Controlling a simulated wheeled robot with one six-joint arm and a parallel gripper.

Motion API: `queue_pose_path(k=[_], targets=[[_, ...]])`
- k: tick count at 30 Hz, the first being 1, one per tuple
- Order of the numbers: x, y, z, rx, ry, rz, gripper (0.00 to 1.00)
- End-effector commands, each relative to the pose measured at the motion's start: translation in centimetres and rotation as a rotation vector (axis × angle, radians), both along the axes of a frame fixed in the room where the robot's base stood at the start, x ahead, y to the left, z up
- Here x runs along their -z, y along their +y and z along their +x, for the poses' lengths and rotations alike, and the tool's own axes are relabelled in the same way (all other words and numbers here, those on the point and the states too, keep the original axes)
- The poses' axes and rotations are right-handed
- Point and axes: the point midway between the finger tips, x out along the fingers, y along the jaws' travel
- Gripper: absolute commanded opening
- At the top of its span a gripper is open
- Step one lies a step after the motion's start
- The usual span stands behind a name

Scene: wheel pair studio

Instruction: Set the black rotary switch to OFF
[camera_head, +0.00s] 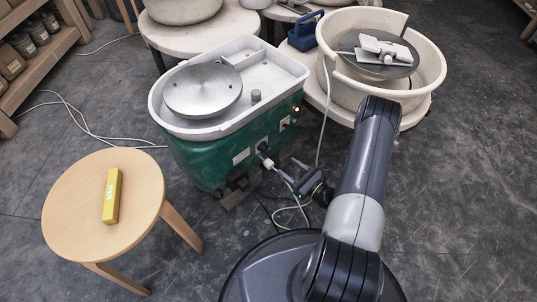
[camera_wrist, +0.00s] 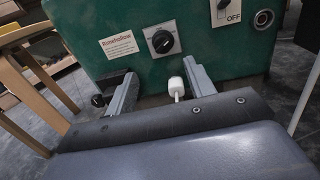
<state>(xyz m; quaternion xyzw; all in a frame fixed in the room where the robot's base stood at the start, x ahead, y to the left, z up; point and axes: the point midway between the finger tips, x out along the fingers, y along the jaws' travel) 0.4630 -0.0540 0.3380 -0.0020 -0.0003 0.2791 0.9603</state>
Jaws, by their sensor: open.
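The green wheel housing (camera_wrist: 100,68) fills the upper wrist view. A black rotary switch (camera_wrist: 222,4) is cut off by the top edge there, on a white plate with "OFF" printed below right of it. Its setting cannot be read. A second black knob (camera_wrist: 162,41) with a pointer mark sits on a white plate further left. My gripper (camera_wrist: 159,67) is open, its fingers pointing at the housing below that second knob and left of the switch. A white plug-like piece (camera_wrist: 176,88) shows between the fingers; I cannot tell whether they touch it.
The green potter's wheel (camera_head: 205,160) has a white basin (camera_head: 270,72) and a metal disc (camera_head: 203,90). A round stool (camera_head: 75,215) with a yellow box (camera_head: 112,195) stands left. A cream wheel basin (camera_head: 432,65) stands right. Cables (camera_head: 68,115) lie on the floor.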

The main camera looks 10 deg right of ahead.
Motion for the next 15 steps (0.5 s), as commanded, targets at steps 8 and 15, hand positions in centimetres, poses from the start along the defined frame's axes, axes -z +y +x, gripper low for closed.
queue_pose_path(k=[8,15], targets=[[0.7,0.7,1.5,0.013,0.001,0.002,0.51],[0.7,3.0,4.9,0.011,-0.001,0.003,0.51]])
